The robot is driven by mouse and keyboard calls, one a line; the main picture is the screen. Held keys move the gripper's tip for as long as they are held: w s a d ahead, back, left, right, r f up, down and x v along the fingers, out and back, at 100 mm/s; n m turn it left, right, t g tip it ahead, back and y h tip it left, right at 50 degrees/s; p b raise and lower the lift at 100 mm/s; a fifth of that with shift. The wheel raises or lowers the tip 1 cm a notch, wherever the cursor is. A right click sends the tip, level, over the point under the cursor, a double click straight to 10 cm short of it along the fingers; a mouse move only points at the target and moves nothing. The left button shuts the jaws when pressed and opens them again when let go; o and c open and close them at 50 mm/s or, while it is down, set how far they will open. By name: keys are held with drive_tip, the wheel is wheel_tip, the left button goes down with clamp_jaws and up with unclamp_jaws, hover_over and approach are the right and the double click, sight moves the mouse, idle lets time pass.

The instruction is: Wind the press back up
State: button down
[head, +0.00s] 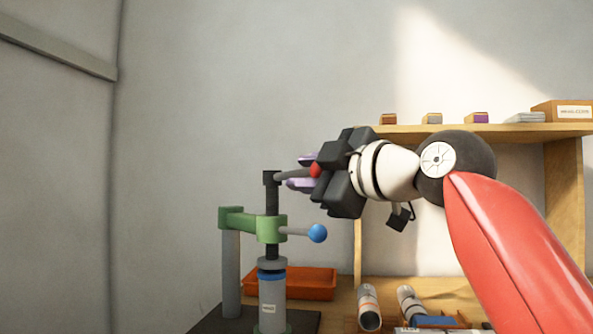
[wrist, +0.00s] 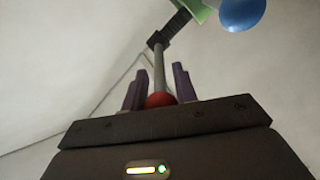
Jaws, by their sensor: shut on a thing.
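The press has a grey post, a green arm (head: 238,219) and a dark vertical screw (head: 272,197). A grey crank bar runs right from the screw's top to a red knob (head: 315,171). A second lever with a blue ball (head: 317,233) sticks out right from the green collar. Below the screw stands a grey cylinder (head: 272,305) with a blue band. My gripper (head: 303,172) is shut on the red knob, coming from the right. In the wrist view the red knob (wrist: 160,100) sits between the two purple fingers, with the bar running up to the screw.
An orange tray (head: 290,284) lies behind the press. Two capped cylinders (head: 368,307) lie to its right on the bench. A wooden shelf (head: 500,130) with small boxes stands behind my arm. The wall space left of the press is clear.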

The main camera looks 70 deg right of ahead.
drive_tip(key=shift+d+f, duration=0.15)
drive_tip(key=shift+f, duration=0.25)
drive_tip(key=c, duration=1.5)
unclamp_jaws()
drive_tip(key=shift+o, duration=0.2)
drive_tip(key=shift+r, duration=0.1)
drive_tip(key=shift+r, duration=0.1)
drive_tip(key=shift+s, duration=0.1)
drive_tip(key=v, duration=0.7)
drive_tip(key=shift+s+a, duration=0.2)
drive_tip(key=shift+s, duration=0.1)
